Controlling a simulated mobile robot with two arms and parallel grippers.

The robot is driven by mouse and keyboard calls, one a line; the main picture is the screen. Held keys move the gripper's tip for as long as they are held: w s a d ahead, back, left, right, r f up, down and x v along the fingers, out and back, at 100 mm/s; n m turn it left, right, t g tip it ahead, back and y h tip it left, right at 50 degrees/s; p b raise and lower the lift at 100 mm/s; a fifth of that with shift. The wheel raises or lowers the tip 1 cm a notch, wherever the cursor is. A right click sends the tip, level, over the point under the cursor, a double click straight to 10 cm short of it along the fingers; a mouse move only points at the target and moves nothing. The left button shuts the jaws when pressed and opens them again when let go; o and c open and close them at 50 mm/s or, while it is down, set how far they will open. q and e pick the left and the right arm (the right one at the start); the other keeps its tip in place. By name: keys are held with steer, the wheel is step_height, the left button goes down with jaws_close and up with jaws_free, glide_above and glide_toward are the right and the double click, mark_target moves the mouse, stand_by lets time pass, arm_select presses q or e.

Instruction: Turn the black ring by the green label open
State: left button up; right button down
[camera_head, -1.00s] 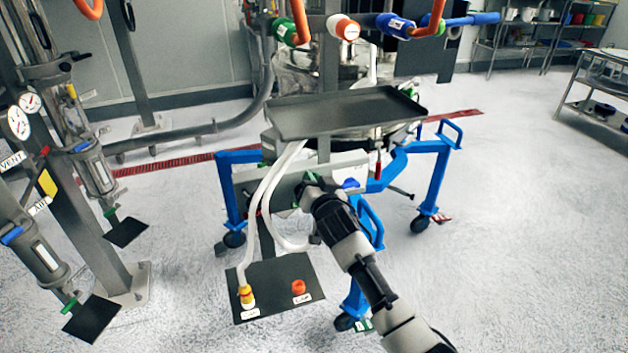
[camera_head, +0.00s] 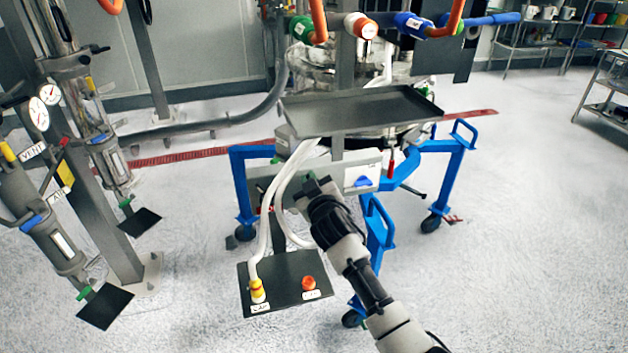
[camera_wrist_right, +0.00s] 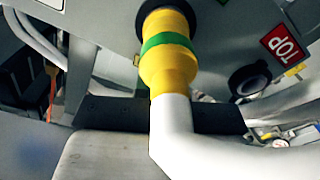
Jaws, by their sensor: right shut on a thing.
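In the right wrist view a yellow hose fitting with a green band (camera_wrist_right: 165,41) sits at the end of a white hose (camera_wrist_right: 172,130). A black ring (camera_wrist_right: 150,9) shows around its upper end, partly cut off by the frame. My right gripper (camera_head: 312,187) is at the grey panel (camera_head: 361,166) under the tray in the head view. The green label's text cannot be read. My left gripper is not in view.
A grey tray (camera_head: 350,112) is above the gripper. A blue wheeled frame (camera_head: 455,170) stands around the panel. A dark plate (camera_head: 278,291) with yellow and orange fittings is below. A second black ring (camera_wrist_right: 249,80) is near a red TOP label (camera_wrist_right: 285,44).

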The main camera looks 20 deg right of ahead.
steer(key=shift+a+f+n, duration=0.1)
steer(key=shift+a+n, duration=0.1)
steer(key=shift+n, duration=0.3)
steer(key=c, duration=1.2)
jaws_free()
steer(key=shift+s, duration=0.15)
steer(key=s, duration=1)
steer(key=shift+s+d, duration=0.2)
steer(key=shift+s, duration=0.1)
